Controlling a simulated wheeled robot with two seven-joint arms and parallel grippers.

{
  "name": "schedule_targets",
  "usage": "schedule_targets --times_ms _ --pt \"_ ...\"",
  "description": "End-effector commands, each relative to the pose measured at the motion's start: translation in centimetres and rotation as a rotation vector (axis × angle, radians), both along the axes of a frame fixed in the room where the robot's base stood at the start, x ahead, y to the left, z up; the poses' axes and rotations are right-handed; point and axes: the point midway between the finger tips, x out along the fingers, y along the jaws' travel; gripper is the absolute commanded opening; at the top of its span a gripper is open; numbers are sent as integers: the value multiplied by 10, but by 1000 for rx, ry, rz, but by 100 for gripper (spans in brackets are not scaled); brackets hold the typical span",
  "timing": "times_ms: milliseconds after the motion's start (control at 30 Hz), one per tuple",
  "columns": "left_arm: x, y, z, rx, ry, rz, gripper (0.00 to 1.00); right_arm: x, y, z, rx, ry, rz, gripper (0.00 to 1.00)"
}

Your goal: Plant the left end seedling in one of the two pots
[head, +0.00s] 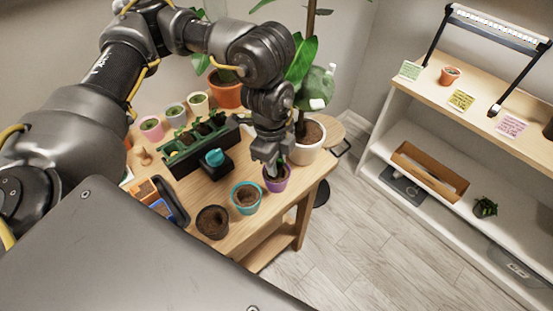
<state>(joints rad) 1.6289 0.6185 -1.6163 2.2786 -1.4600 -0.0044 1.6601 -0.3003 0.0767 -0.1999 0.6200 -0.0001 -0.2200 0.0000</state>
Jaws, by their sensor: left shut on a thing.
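My left gripper (271,163) points down at the mouth of the purple pot (277,182) near the right front of the table. It is shut on a seedling, of which only a little green shows at the fingers; the gripper hides most of it. I cannot tell whether its roots touch the soil. A teal pot (246,197) with brown soil and no plant stands just left of the purple one. The dark seedling tray (196,163) with several green seedlings lies behind. My right gripper is not in view.
A dark pot (213,222) of soil stands at the table's front edge. A black holder with a teal-topped thing (214,158) sits before the tray. A large white-potted plant (306,143) stands close behind my gripper. A shelf (431,150) is at right, with clear floor between.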

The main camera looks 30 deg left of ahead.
Motion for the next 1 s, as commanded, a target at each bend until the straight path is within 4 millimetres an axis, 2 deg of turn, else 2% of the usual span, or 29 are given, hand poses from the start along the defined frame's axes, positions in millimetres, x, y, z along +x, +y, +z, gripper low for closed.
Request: schedule_targets --times_ms 333,833,867,1000 --pt "0 0 -10 0 1 0 6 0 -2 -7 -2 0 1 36" --pt "0 0 -10 0 0 0 6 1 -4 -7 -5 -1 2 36" --pt "0 0 -10 0 0 0 30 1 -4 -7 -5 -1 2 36" --pt "0 0 -10 0 0 0 49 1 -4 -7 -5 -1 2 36"
